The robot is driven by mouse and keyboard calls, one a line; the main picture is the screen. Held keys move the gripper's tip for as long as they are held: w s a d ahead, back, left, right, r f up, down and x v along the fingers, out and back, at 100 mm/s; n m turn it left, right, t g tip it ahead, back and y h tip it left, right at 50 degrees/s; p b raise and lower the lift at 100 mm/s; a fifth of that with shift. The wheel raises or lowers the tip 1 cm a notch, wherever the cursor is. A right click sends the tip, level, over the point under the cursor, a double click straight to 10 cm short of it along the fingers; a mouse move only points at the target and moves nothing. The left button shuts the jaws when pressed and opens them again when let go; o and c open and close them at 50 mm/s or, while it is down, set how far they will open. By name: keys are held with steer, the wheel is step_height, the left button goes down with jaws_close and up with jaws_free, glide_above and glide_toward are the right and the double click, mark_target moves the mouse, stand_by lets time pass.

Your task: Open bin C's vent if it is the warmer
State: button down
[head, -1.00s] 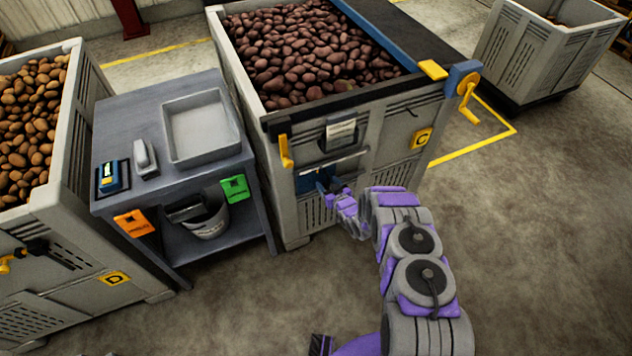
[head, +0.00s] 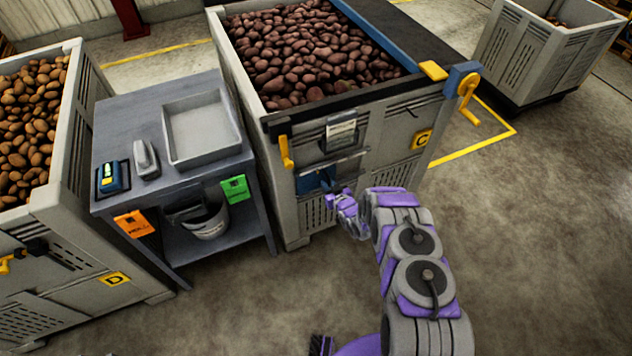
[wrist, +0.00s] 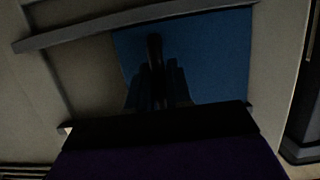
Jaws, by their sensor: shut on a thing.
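Bin C (head: 395,155) is a grey crate full of dark red potatoes, with a yellow C tag (head: 422,139). Low on its front a blue vent panel (head: 312,181) sits between two rails and covers the left part of the slot. In the wrist view the blue panel (wrist: 215,50) fills the middle and right, with bare grey-tan surface to its left. My gripper (head: 333,188) is at the panel; in the wrist view its dark fingers (wrist: 158,85) are shut around the panel's dark upright handle (wrist: 155,50). The grip point is dim.
Bin D (head: 75,255), with lighter potatoes, stands at the left. Between the bins a grey table (head: 125,120) carries a tray (head: 203,160), a blue device (head: 109,177) and a grey handheld device (head: 146,158). Bin C's corner has a yellow crank (head: 467,90). Floor in front is clear.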

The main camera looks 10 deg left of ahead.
steer(key=shift+w+d+r, duration=0.1)
steer(key=shift+w+d, duration=0.65)
steer(key=shift+d, duration=0.35)
steer(key=shift+w+d+f, duration=0.1)
steer(key=shift+w+d, duration=0.7)
steer(key=shift+d, duration=0.3)
steer(key=shift+w+d+r, duration=0.1)
steer(key=shift+w+d, duration=0.65)
steer(key=shift+d, duration=0.45)
steer(key=shift+w+d, duration=0.55)
steer(key=shift+d, duration=0.25)
steer(key=shift+w+d, duration=0.6)
steer(key=shift+d, duration=0.2)
steer(key=shift+w+d, duration=0.55)
steer(key=shift+d, duration=0.25)
steer(key=shift+c, duration=2.4)
jaws_free()
steer(key=shift+s, duration=0.1)
steer(key=p+v, duration=1.4)
steer(key=v, duration=0.9)
